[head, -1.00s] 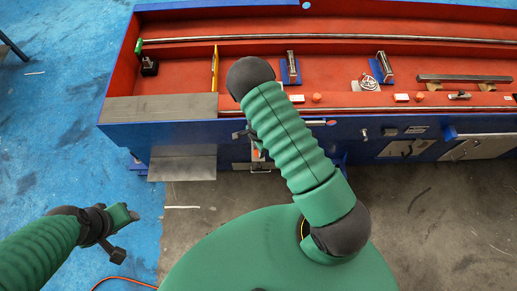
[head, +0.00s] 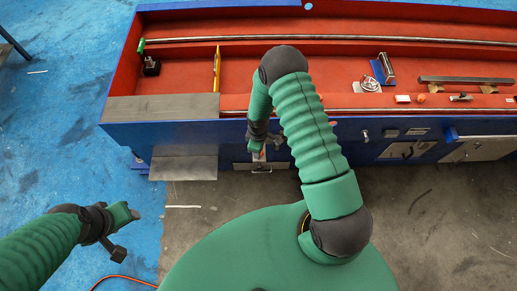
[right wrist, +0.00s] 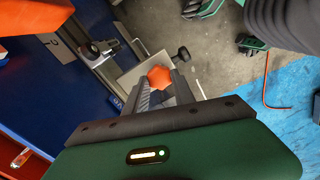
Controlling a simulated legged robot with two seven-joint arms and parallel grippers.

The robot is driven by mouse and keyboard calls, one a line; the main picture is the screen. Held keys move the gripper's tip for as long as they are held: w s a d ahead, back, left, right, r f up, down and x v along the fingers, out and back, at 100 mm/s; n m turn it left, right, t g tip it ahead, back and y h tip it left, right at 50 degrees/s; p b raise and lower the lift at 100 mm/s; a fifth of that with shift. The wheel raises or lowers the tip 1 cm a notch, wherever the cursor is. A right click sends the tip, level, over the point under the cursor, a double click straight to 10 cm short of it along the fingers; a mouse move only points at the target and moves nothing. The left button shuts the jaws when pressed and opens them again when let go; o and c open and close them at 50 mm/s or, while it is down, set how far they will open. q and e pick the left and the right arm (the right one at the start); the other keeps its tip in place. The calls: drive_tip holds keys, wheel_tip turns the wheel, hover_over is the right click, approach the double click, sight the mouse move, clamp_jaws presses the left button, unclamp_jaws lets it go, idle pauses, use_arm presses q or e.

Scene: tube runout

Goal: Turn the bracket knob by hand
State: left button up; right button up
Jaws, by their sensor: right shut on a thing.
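The orange bracket knob (right wrist: 158,76) shows in the right wrist view between the fingertips of my right gripper (right wrist: 160,88). The gripper is shut on the knob. The metal bracket (right wrist: 102,56) runs beside it along the blue bench side. In the head view my right gripper (head: 262,148) hangs at the front face of the bench, partly hidden by its own arm. My left gripper (head: 130,212) is empty over the floor at the left, well away from the bench; its jaw gap is not clear.
The long blue bench (head: 230,131) has a red trough (head: 190,66) holding a long metal tube (head: 350,37). A grey plate (head: 183,167) juts out low at its front left. A black knob (right wrist: 183,53) sits near the orange one. Open floor lies in front at the left.

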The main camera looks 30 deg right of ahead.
drive_tip(key=o, duration=0.9)
drive_tip(key=shift+c, duration=0.2)
drive_tip(key=shift+o, duration=1)
drive_tip(key=shift+f, duration=0.1)
drive_tip(key=shift+r+p, duration=0.95)
drive_tip(key=shift+r, duration=0.2)
drive_tip(key=shift+f, duration=0.1)
